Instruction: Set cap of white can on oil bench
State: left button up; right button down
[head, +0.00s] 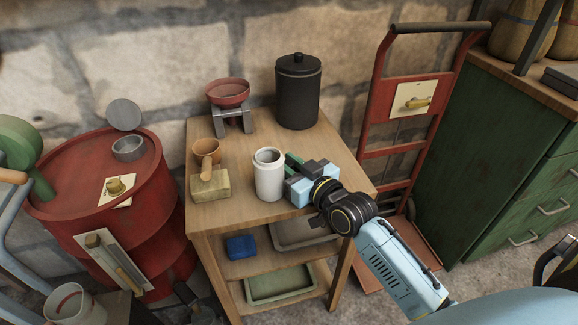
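The white can (269,178) stands upright on the wooden bench (226,216), near its front edge. Its top shows a round rim with a darker inside, and I see no cap on it. I cannot pick out a separate white cap anywhere. My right gripper (292,166) is low over the bench just right of the can, its green fingers pointing left toward it. Whether the fingers touch the can, and what lies between them, is hidden.
On the bench stand a black lidded canister (298,95), a red bowl on a grey stand (228,94), an orange-brown cup (207,152) and a tan block (210,186). A red drum (85,185) is at left, a red hand truck (385,105) at right.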

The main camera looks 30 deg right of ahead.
jog(key=shift+f, duration=0.1)
jog(key=c, duration=1.5)
grip_release()
jog(key=shift+c, duration=0.2)
pick_arm(q)
jog(key=shift+r, duration=0.1)
